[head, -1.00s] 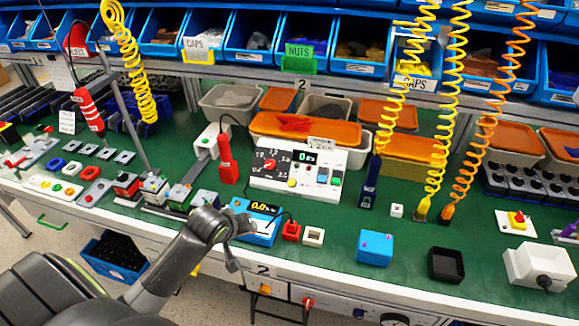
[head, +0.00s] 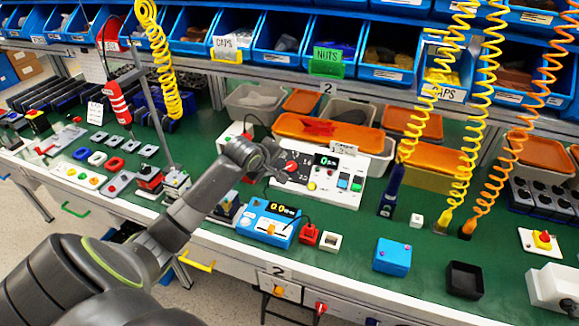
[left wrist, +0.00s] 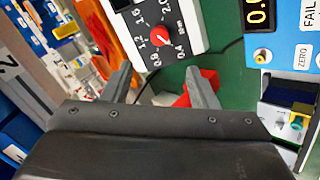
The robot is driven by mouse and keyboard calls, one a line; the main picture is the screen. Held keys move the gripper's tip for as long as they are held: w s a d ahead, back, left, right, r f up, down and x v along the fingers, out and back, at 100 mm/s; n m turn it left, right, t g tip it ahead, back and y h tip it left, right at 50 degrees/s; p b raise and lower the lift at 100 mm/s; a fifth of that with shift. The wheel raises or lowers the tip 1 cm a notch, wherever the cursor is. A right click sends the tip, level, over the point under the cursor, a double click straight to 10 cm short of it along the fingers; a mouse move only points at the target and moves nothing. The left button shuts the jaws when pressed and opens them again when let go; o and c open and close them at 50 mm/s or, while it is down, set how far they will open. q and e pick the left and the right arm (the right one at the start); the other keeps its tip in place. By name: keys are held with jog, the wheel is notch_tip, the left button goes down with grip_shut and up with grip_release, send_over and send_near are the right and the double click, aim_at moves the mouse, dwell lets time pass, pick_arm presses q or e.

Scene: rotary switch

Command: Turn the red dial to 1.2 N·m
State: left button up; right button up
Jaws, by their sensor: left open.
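The red dial (left wrist: 155,57) is on the white control box (left wrist: 185,30), with printed numbers around it including 1.2 and 0.8. In the head view, the white control box (head: 330,193) stands on the green bench, and the red dial (head: 291,167) shows at the gripper's edge. My left gripper (head: 279,160) is over the box's left part. In the left wrist view its two fingers (left wrist: 160,80) are apart and empty, short of the dial, with no contact visible. My right gripper is not in view.
A blue meter (head: 268,224) with a lit display stands in front of the box. An orange-lidded bin (head: 325,131) is behind it. Yellow coiled hoses (head: 478,100) hang to the right. A blue box (head: 392,256) and a black tray (head: 465,279) are at right front.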

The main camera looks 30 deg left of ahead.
aim_at(291, 166)
pick_arm(q)
jog(key=x, duration=1.4)
jog(key=shift+w+b, duration=0.1)
jog(key=shift+b, duration=0.25)
jog(key=shift+c, duration=0.2)
jog(key=c, duration=0.9)
